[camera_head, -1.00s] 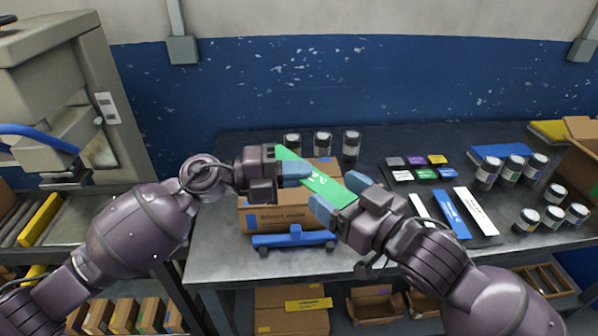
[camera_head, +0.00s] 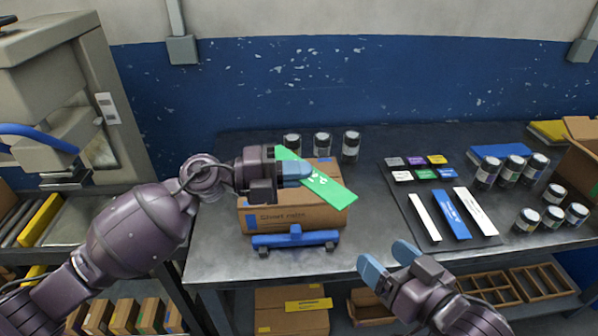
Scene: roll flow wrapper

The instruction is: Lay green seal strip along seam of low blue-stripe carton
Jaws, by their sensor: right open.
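The green seal strip (camera_head: 326,187) slants over the top of the low carton (camera_head: 296,218), its right end past the carton's top edge. The brown carton has small blue marks on its front and sits behind a blue holder (camera_head: 295,239) on the table. My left gripper (camera_head: 297,170) is shut on the strip near its upper left end. The carton's seam is hidden by the strip and gripper. My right gripper (camera_head: 388,262) is open and empty, in front of the table's front edge, to the right of the carton.
A dark mat (camera_head: 425,233) to the right holds white and blue strips (camera_head: 452,214) and small coloured blocks. Several jars stand behind the carton (camera_head: 322,143) and at the far right (camera_head: 512,168). The table between carton and mat is clear.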

